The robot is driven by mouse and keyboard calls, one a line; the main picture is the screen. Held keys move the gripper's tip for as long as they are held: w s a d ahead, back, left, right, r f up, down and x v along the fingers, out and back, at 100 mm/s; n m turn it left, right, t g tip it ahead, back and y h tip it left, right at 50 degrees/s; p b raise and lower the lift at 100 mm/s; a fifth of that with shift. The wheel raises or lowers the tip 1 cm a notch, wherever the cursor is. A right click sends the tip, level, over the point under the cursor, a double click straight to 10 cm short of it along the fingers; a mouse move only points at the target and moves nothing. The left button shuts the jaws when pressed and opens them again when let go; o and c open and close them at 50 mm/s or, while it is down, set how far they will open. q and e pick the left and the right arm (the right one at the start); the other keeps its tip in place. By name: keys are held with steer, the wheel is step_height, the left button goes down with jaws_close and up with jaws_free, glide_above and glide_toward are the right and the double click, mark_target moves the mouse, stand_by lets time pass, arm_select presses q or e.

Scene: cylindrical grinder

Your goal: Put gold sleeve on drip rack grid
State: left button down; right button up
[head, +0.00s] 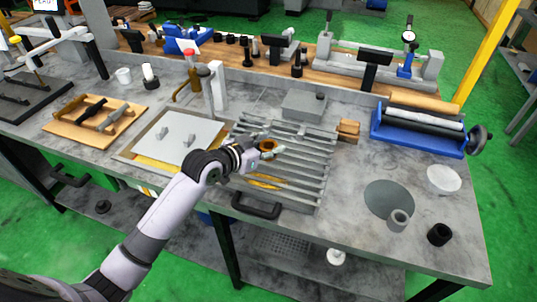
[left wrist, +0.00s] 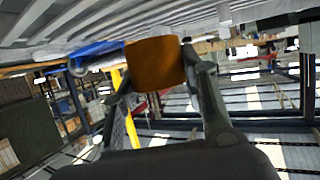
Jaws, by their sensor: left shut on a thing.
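The gold sleeve (head: 268,146) is a short orange-gold ring with a dark bore. It also shows in the left wrist view (left wrist: 155,64), between the two fingers. My left gripper (head: 259,149) is shut on it and holds it over the drip rack grid (head: 302,172), near the grid's left-centre part. The grid is a set of grey parallel slats on the bench. I cannot tell from these views whether the sleeve touches the slats. My forearm covers part of the grid's left edge. My right gripper is not in view.
A tray with a pale plate (head: 187,140) lies left of the grid. A grey block (head: 303,106) stands behind it. A blue roller unit (head: 418,124) is at the right. A grey sleeve (head: 398,220) and a black sleeve (head: 439,234) stand at front right.

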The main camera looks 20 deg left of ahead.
mark_target(268, 166)
arm_select(q)
step_height(268, 166, down, 4)
steer(key=shift+r, duration=0.2)
steer(key=shift+f, duration=0.15)
steer(key=shift+f, duration=0.15)
steer(key=c, duration=1.3)
jaws_free()
steer(key=shift+c, duration=0.2)
steer(key=o, duration=0.4)
steer(key=shift+c, duration=0.2)
